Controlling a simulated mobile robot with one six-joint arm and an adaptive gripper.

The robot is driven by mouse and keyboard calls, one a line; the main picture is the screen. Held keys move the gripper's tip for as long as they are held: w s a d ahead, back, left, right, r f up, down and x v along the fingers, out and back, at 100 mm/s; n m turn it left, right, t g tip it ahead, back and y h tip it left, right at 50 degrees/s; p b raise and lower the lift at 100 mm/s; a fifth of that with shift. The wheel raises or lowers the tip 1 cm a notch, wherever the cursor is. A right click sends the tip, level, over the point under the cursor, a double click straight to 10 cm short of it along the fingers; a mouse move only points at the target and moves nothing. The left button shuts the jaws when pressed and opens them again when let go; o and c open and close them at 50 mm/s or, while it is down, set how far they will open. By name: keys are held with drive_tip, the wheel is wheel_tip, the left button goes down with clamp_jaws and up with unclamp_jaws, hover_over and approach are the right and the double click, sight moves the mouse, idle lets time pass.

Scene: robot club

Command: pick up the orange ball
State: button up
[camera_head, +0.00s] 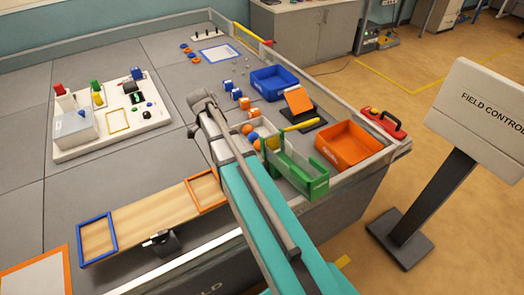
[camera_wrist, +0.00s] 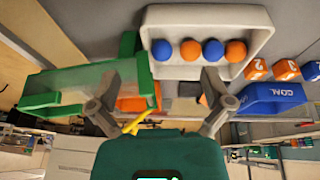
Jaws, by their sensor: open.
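In the wrist view, two orange balls, one near the middle (camera_wrist: 190,50) and one at the right end (camera_wrist: 236,51), alternate with two blue balls (camera_wrist: 161,50) in a row inside a pale tray (camera_wrist: 256,22). In the head view, the balls sit beside my arm, with an orange ball (camera_head: 247,129) partly visible in the cluster. My gripper (camera_wrist: 158,92) is open in the wrist view, its fingers spread apart with no ball between them. The balls appear beyond the fingers. In the head view I cannot make out the fingertips clearly.
A green container (camera_head: 305,182) stands close to the pale tray. A blue bin (camera_head: 274,85) and orange bin (camera_head: 347,149) are nearby. A yellow bar (camera_head: 300,124) and several orange cubes (camera_head: 254,113) lie around it. Bare grey table (camera_head: 110,190) lies at left.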

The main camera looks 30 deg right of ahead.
sight(257, 142)
drive_tip(key=w+d+f+m+h+b, duration=0.1)
drive_tip(key=w+d+f+m+b, duration=0.2)
drive_tip(key=d+m, duration=0.3)
drive_tip(key=w+d+f+m+g+h+b, duration=0.1)
drive_tip(key=w+d+f+m+b, duration=0.2)
drive_tip(key=d+m, duration=0.3)
drive_tip(key=shift+w+d+f+m+b, duration=0.35)
drive_tip(key=shift+w+d+b, duration=0.2)
drive_tip(key=shift+w, duration=0.2)
drive_tip(key=shift+b+x, duration=3.8)
drive_tip(key=shift+x, duration=0.45)
drive_tip(key=shift+s, duration=0.15)
drive_tip(key=shift+f, duration=0.1)
drive_tip(key=b+x, duration=0.3)
drive_tip(key=shift+s+a, duration=0.15)
drive_tip(key=shift+s, duration=0.05)
drive_tip(key=shift+b+x, duration=0.8)
drive_tip(key=shift+x, duration=0.2)
